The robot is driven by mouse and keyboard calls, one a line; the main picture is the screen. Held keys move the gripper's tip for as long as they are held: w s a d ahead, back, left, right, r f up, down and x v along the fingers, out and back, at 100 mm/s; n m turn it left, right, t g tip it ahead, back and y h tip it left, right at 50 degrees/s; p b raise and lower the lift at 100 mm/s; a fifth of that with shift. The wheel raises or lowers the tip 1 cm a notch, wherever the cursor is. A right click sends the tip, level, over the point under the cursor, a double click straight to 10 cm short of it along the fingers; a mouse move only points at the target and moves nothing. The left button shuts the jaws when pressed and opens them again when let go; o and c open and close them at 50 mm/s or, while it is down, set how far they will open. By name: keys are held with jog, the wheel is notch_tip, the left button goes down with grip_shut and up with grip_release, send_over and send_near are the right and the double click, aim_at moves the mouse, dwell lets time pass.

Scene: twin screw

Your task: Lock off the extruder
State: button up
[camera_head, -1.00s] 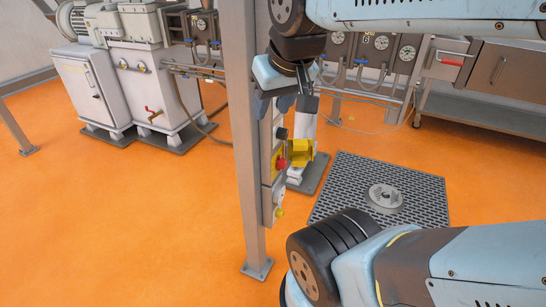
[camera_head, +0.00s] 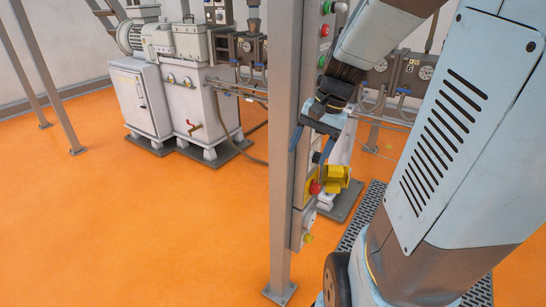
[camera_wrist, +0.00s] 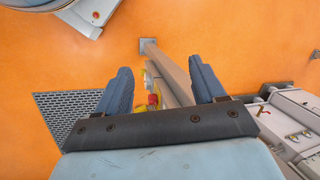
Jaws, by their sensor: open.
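A red knob (camera_head: 315,188) sits on a yellow plate on the grey post's control boxes in the head view. A yellow hinged-looking cover (camera_head: 337,178) stands out beside it. A black knob (camera_head: 316,158) is above it. My gripper (camera_head: 308,145) points down, open and empty, just above these controls and close to the post. In the wrist view my gripper (camera_wrist: 160,64) has its two blue fingers spread. The red knob (camera_wrist: 153,100) and yellow parts show between them, farther down and partly hidden by the gripper body. No padlock can be made out.
The grey post (camera_head: 283,180) stands right beside my gripper. An upper box with red and green buttons (camera_head: 325,30) is behind my arm. A white machine (camera_head: 180,95) stands at the back left. Gauge panels (camera_head: 405,75) are behind. Orange floor at left is clear.

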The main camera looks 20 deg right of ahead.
jog(key=w+d+f+m+t+y, duration=0.3)
jog(key=w+d+f+m+y, duration=0.15)
jog(key=d+f+m, duration=0.65)
jog(key=w+d+f+m+t+y, duration=0.35)
jog(key=d+f+m+y, duration=0.35)
jog(key=f, duration=0.5)
jog(key=m+t+h, duration=0.4)
jog(key=m+t, duration=0.3)
jog(key=m, duration=0.3)
send_near(319, 190)
jog(key=x, duration=0.9)
